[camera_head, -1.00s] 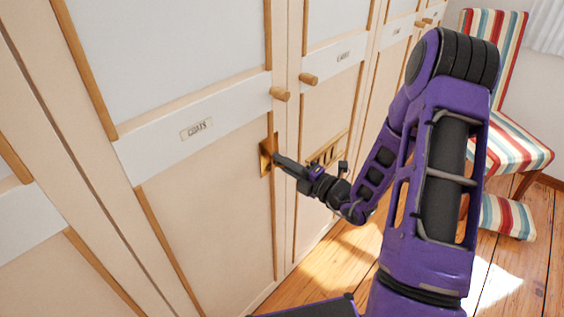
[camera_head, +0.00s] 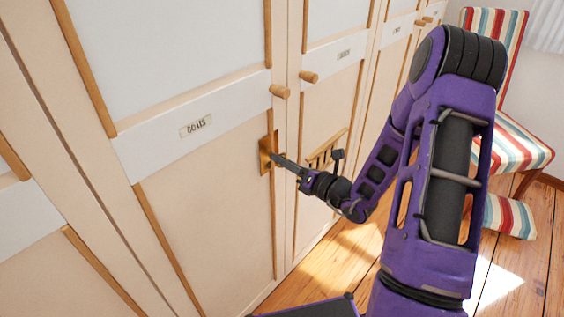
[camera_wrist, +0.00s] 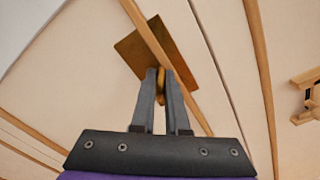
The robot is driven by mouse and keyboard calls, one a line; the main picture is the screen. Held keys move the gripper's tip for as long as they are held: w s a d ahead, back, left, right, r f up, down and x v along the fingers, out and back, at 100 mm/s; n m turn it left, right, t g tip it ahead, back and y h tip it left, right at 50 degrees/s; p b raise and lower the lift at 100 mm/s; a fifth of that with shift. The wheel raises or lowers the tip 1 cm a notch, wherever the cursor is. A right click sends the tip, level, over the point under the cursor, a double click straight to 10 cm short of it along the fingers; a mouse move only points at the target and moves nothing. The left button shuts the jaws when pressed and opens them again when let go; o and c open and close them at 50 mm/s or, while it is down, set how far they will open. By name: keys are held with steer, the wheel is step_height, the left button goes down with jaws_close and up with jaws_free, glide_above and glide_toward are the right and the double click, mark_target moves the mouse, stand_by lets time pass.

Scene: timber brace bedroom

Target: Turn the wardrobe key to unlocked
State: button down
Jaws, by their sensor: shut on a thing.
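The wardrobe door (camera_head: 210,210) is cream with wooden strips and a label reading "COATS". A brass lock plate (camera_head: 265,156) sits on its right edge; in the wrist view the plate (camera_wrist: 182,62) appears tilted. My gripper (camera_head: 274,158) reaches the plate from the right. In the wrist view its two fingers (camera_wrist: 162,84) are closed around the small brass key (camera_wrist: 161,78) in front of the plate. Most of the key is hidden between the fingers. The key's exact angle cannot be told. The door is shut.
Round wooden knobs (camera_head: 279,92) stick out above the lock. A wooden rack-like fitting (camera_head: 326,152) is on the neighbouring door, close behind my wrist. A striped chair (camera_head: 510,140) stands at the far right. Wooden floor (camera_head: 325,262) lies below.

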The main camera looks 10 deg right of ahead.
steer(key=n+b, duration=0.1)
steer(key=n, duration=0.2)
steer(key=shift+n, duration=2.1)
steer(key=c, duration=1)
jaws_free()
steer(key=v, duration=1.7)
steer(key=shift+s+d, duration=0.1)
steer(key=shift+s, duration=0.05)
